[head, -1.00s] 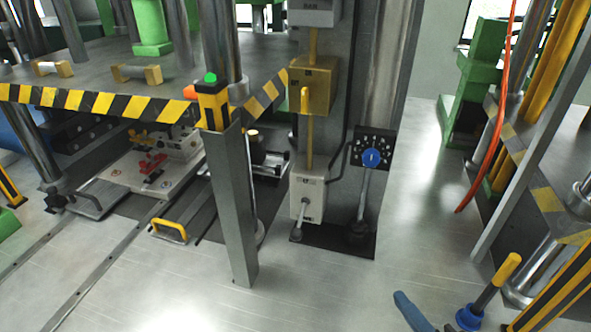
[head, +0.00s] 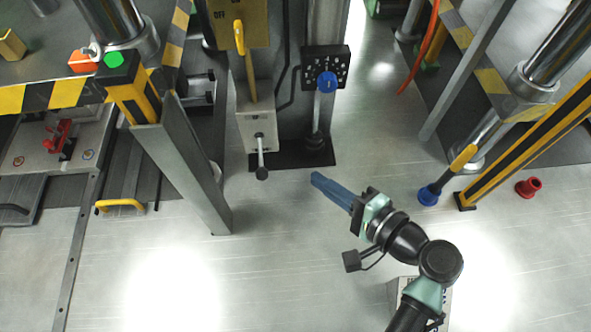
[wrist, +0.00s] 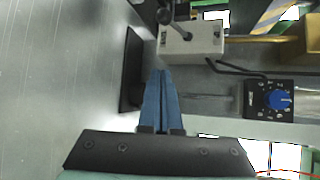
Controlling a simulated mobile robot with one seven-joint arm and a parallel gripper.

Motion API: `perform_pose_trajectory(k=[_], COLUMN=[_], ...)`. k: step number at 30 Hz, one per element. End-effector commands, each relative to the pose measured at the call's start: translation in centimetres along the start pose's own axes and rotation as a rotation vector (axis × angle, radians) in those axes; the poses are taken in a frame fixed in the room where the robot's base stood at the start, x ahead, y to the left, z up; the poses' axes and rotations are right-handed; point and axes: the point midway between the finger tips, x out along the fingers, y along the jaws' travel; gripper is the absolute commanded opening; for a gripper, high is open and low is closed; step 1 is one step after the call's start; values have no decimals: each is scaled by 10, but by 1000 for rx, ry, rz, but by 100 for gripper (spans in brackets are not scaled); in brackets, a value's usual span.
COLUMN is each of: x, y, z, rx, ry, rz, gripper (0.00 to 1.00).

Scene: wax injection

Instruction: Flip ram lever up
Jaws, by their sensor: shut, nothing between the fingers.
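A pale box (head: 257,128) stands at the foot of the grey column, with a metal lever (head: 261,150) that has a dark ball end and points down in the head view. No readable label shows whether this is the ram lever. The wrist view shows the box (wrist: 198,40) and the lever (wrist: 170,22) near the top. My gripper (head: 317,180) has blue fingers pressed together and empty. It is to the right of the lever, apart from it. In the wrist view the fingertips (wrist: 160,74) point toward the box.
Above the box is a gold switch box (head: 240,22) with a yellow handle. A black panel with a blue knob (head: 326,80) is to its right. A slanted grey post (head: 185,160) stands left. A blue-based yellow-handled tool (head: 430,193) is on the right. Open floor lies in front.

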Motion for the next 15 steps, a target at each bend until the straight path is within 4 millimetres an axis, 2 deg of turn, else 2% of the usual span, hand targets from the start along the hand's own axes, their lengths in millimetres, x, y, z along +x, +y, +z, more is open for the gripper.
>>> perform_pose_trajectory(k=[5, 13, 15], x=[29, 88, 96], y=[-1, -1, -2], z=[1, 1, 4], rx=[0, -1, -1], ry=[-5, -5, -1], rz=[2, 2, 3], gripper=[0, 0, 0])
